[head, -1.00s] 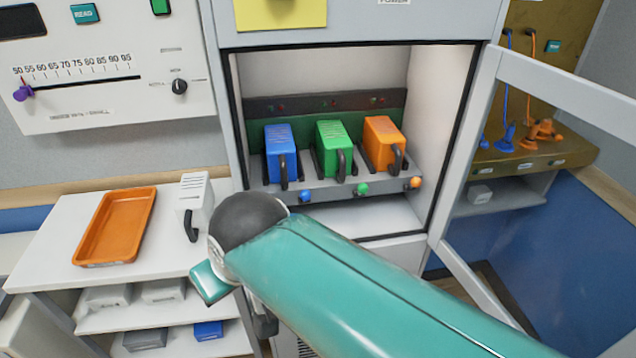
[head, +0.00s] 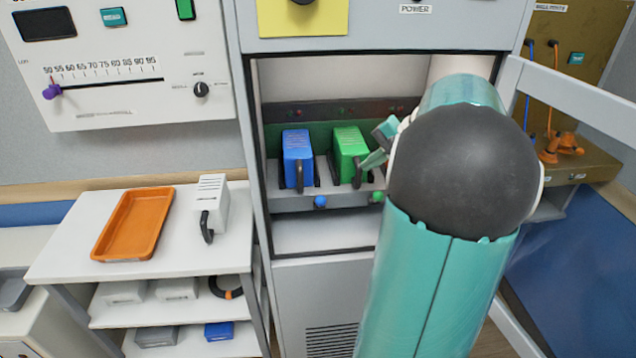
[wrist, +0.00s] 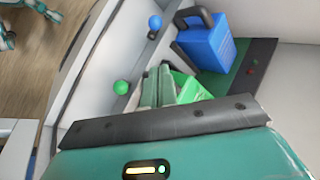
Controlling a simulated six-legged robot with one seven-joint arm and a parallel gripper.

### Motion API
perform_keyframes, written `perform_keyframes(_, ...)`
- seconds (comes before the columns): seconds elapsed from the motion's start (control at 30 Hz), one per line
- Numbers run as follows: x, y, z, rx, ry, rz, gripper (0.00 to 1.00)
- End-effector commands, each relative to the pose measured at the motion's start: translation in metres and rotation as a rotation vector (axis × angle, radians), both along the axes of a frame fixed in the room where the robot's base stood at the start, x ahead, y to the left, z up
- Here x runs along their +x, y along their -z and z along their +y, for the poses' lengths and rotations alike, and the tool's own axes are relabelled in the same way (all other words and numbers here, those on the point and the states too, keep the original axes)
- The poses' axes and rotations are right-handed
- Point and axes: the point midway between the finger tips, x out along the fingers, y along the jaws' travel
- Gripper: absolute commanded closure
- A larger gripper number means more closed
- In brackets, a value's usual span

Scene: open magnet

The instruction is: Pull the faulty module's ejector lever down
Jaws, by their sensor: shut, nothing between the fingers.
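A blue module (head: 297,150) and a green module (head: 349,146) sit in the open cabinet bay, each with a black handle in front. Below them on the ledge are a blue ball-ended lever (head: 320,202) and a green ball-ended lever (head: 377,196). My gripper (head: 370,160) is shut and empty at the green module's right front, above the green ball. In the wrist view my gripper (wrist: 158,78) overlaps the green module (wrist: 190,88), with the green ball (wrist: 121,87) to its left; contact cannot be told. My arm hides the orange module and its lever. I cannot tell which module is faulty.
The open cabinet door (head: 575,95) stands at the right. A white side table (head: 75,245) at the left holds an orange tray (head: 103,245) and a white module (head: 212,205). The bay's walls and ledge leave little room around the gripper.

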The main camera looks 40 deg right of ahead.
Motion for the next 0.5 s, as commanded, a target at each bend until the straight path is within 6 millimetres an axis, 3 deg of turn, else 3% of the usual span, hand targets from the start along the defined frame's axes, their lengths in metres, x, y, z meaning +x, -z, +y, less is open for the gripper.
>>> perform_keyframes(0.1, -0.0047, 0.0018, -0.0137, 0.017, 0.025, -0.013, 1.00)
perform_keyframes(0.5, -0.0012, 0.0058, -0.0112, 0.018, 0.023, -0.012, 1.00)
